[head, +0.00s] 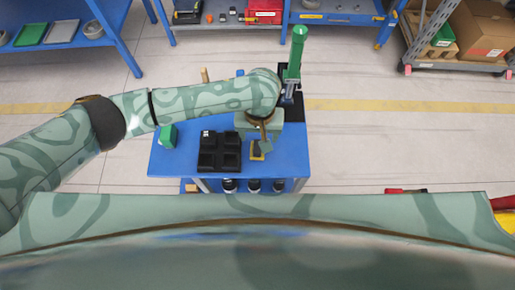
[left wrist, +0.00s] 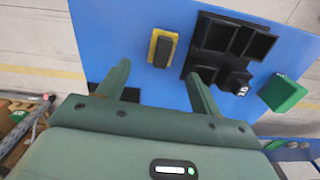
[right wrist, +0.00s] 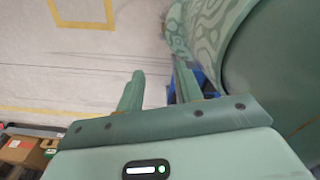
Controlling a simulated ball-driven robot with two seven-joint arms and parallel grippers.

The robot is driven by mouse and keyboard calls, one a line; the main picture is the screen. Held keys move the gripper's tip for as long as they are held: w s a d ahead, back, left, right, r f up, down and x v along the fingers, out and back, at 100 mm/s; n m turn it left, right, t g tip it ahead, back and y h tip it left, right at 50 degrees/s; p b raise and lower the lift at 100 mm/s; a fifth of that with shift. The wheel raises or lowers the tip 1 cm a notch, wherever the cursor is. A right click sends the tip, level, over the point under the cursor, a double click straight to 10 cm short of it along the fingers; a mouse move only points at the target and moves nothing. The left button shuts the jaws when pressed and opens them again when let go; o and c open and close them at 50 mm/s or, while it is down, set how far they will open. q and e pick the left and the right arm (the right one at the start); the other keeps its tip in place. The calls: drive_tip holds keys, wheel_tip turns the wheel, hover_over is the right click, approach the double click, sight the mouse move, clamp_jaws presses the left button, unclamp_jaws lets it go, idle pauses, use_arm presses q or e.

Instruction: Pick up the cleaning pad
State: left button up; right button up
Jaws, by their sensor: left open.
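The cleaning pad (head: 257,152) appears to be the small yellow block with a dark grey top on the blue table (head: 292,158). It also shows in the left wrist view (left wrist: 163,48), lying flat just beyond the fingertips. My left gripper (head: 262,138) is above the table close to the pad, pointing down. In the left wrist view its fingers (left wrist: 157,76) are apart with nothing between them. The pad is clear of both fingers there. My right gripper (right wrist: 160,74) is over the floor beside the table, its fingers apart and empty; it is not seen in the head view.
A black compartment tray (head: 220,151) lies left of the pad, with a small black item in it. A green block (head: 168,136) sits at the table's left edge. A green-topped upright tool (head: 297,50) stands at the back right. Blue shelves line the back.

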use_arm(q)
drive_tip(key=shift+f, duration=0.85)
drive_tip(key=shift+f+b, duration=0.3)
drive_tip(key=shift+f, duration=0.1)
drive_tip(key=f+b, duration=0.1)
drive_tip(key=f, duration=0.1)
drive_tip(key=f+b, duration=0.1)
drive_tip(key=f, duration=0.2)
drive_tip(key=shift+s+a+b, duration=0.1)
drive_tip(key=shift+a+b, duration=0.1)
drive_tip(key=shift+b, duration=0.15)
drive_tip(key=shift+r, duration=0.15)
drive_tip(key=shift+c, duration=0.6)
drive_tip(key=c, duration=1)
use_arm(e)
drive_tip(key=f, duration=0.3)
drive_tip(key=shift+w+f, duration=0.3)
drive_tip(key=shift+w, duration=0.05)
